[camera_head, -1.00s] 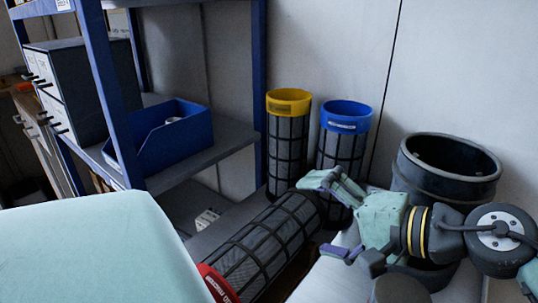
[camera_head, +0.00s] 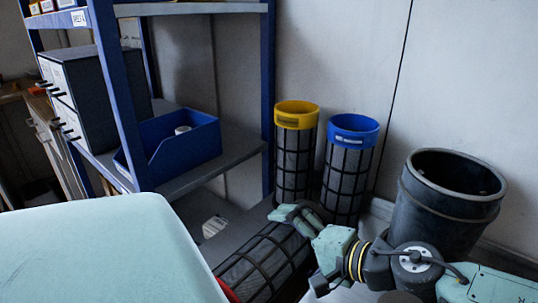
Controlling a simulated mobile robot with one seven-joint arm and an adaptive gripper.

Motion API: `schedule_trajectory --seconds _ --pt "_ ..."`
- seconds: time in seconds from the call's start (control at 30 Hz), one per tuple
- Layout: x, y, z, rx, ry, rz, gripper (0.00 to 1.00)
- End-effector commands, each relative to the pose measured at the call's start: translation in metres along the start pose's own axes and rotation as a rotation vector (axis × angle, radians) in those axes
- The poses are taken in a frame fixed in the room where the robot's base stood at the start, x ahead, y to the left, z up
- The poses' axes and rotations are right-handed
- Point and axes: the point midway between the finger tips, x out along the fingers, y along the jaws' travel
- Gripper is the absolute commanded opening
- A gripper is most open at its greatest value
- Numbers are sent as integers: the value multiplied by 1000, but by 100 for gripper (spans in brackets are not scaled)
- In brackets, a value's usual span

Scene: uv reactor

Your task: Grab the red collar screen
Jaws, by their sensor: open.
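The red collar screen (camera_head: 262,262) is a dark mesh cylinder lying on its side at the bottom middle. Its red collar (camera_head: 228,290) shows only as a sliver at the bottom edge of the picture. My gripper (camera_head: 299,240) is open over the upper right part of this screen. Whether its fingers touch the mesh I cannot tell. The yellow collar screen (camera_head: 295,165) and the blue collar screen (camera_head: 347,175) stand upright behind my gripper.
A black barrel (camera_head: 445,200) stands at the right, behind my arm. A blue shelf (camera_head: 215,160) at the left bears a blue bin (camera_head: 172,140) and a dark drawer cabinet (camera_head: 85,110). A pale wall (camera_head: 450,70) closes off the back.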

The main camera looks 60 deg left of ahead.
Motion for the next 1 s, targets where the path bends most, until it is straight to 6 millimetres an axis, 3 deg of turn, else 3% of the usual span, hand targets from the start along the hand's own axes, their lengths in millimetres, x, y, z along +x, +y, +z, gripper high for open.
schedule_trajectory --seconds 0.2,1.0 --pt "0 0 0 1 1 0 99" --pt "0 0 0 1 -1 0 46"
